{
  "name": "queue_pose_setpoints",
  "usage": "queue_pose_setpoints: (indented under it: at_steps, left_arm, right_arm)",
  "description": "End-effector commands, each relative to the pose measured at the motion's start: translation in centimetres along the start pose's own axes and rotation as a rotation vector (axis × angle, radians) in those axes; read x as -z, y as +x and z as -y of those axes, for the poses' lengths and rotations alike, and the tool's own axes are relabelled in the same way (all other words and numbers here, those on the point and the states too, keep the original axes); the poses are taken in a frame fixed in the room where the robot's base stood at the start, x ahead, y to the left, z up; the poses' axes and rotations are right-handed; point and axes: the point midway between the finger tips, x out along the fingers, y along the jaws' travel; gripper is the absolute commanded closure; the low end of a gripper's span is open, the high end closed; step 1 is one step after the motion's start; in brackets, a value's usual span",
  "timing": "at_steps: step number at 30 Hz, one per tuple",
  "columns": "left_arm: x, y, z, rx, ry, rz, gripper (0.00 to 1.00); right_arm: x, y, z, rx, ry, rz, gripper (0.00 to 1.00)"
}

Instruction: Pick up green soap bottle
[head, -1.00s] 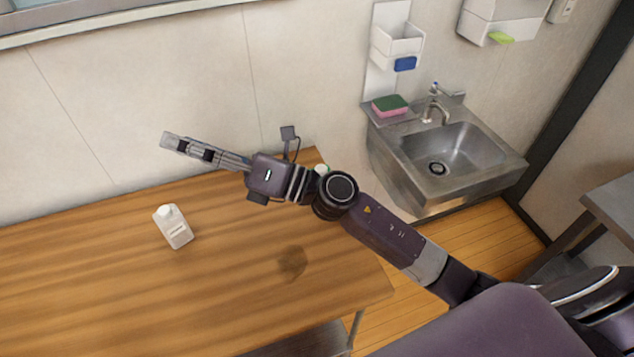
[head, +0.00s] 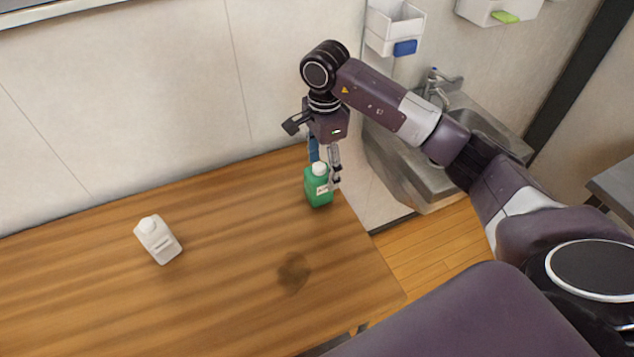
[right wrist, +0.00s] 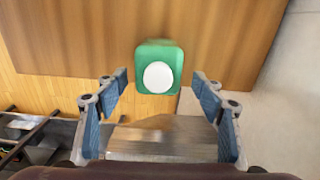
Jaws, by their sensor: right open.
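The green soap bottle (head: 318,190) has a white cap and stands upright near the right end of the wooden table, close to the wall. In the right wrist view the bottle (right wrist: 158,66) is seen from above, in line with the gap between the fingers. My right gripper (head: 325,166) points down at the bottle, with its fingers around the height of the cap. It is open and empty in the right wrist view (right wrist: 160,76). I cannot tell whether a finger touches the bottle. My left gripper is not in view.
A white bottle (head: 158,241) stands on the wooden table (head: 215,275) to the left. A metal sink (head: 480,125) is on the wall at the right, with a white holder (head: 395,25) above it. The table between the bottles is clear.

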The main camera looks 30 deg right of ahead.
Motion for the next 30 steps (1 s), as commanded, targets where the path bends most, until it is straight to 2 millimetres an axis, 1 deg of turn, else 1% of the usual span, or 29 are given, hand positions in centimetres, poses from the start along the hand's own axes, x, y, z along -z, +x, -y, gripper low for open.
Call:
queue_pose_setpoints:
  at_steps: [8, 11, 14, 15, 18, 21, 26, 27, 30]
  left_arm:
    - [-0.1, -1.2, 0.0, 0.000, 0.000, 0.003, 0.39]
    - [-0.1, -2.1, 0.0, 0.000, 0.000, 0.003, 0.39]
    - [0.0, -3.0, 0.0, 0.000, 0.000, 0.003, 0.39]
    - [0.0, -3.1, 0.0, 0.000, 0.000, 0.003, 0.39]
    - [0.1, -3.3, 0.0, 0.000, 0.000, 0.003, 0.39]
    - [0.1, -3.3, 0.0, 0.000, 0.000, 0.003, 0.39]
    - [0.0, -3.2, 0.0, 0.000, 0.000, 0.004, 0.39]
    - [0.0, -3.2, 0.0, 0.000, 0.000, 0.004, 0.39]
    - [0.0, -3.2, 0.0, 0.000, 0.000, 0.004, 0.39]
  right_arm:
    - [-0.1, 2.7, -0.2, -0.006, 0.000, -0.003, 0.38]
    - [-0.3, 3.7, -0.3, -0.007, 0.000, -0.002, 0.38]
    - [-0.6, 5.2, -0.4, -0.009, 0.000, 0.000, 0.38]
    - [-0.5, 5.9, -0.3, -0.007, 0.001, -0.001, 0.38]
    - [-0.5, 7.0, -0.2, -0.004, 0.001, -0.001, 0.38]
    - [-0.4, 7.5, -0.2, -0.001, 0.001, -0.001, 0.38]
    - [-0.4, 7.6, -0.2, 0.000, 0.001, -0.001, 0.38]
    - [-0.4, 7.6, -0.2, 0.000, 0.001, -0.001, 0.39]
    - [-0.4, 7.6, -0.2, 0.000, 0.001, -0.001, 0.50]
